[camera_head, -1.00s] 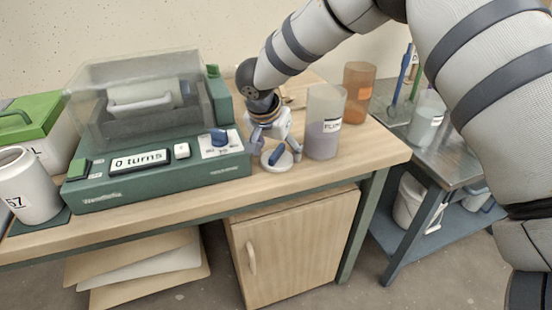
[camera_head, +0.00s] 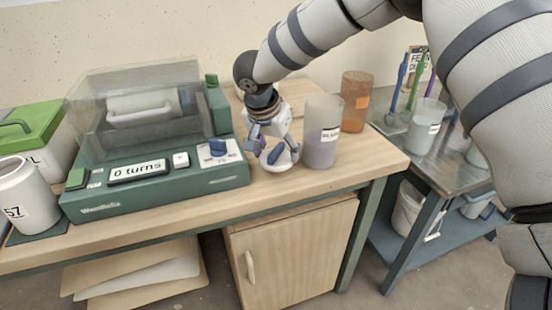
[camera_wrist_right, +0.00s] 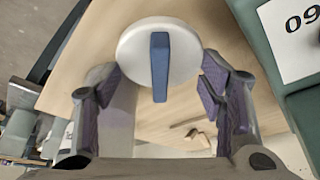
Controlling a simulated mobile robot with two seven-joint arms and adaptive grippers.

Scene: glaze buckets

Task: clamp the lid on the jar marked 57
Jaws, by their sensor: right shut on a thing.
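The white jar marked 57 (camera_head: 32,200) stands at the far left of the bench on a dark green pad. A round white lid with a blue bar handle (camera_wrist_right: 183,52) is between the fingers of my right gripper (camera_wrist_right: 160,88) in the wrist view. In the head view my right gripper (camera_head: 274,152) is shut on this lid (camera_head: 282,167), low at the bench's right part. Whether the lid touches the bench is unclear. My left gripper is not in view.
A green machine (camera_head: 150,192) with a clear cover and a "0 turns" display stands between jar and gripper. A lilac-filled beaker (camera_head: 322,142) stands close right of the gripper, with an orange beaker (camera_head: 355,115) behind. A green-lidded box (camera_head: 30,125) stands behind the jar.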

